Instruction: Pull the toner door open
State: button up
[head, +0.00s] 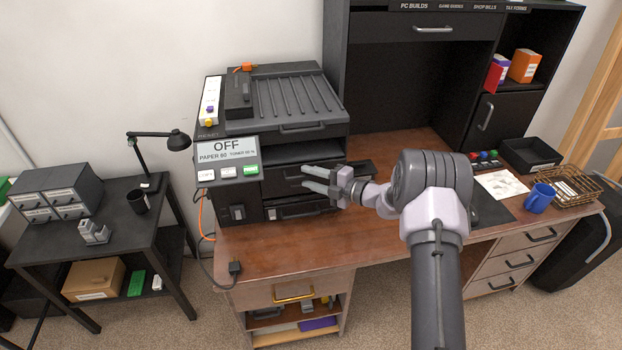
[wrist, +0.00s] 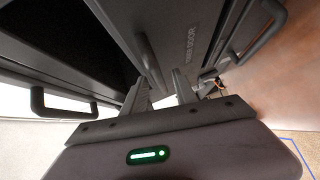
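The black printer (head: 270,110) stands on the left of the desk, and its panel reads OFF. Its toner door (head: 277,176) is on the front, below the output slot, and looks shut. In the wrist view the toner door (wrist: 185,50) carries its label, and a dark bar handle (wrist: 152,66) stands out from it. My gripper (head: 308,178) is in front of the door with its two fingers apart and nothing visibly held. In the wrist view my gripper (wrist: 158,82) has the handle between its fingertip directions; I cannot tell whether they touch it.
A paper tray (head: 300,208) with its own handle is below the door. In the wrist view, another handle (wrist: 262,30) is at the right and one (wrist: 62,105) at the left. A cable and plug (head: 235,268) hang at the desk's left edge. The desk front is clear.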

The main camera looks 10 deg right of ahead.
grip_shut()
dwell(1.3)
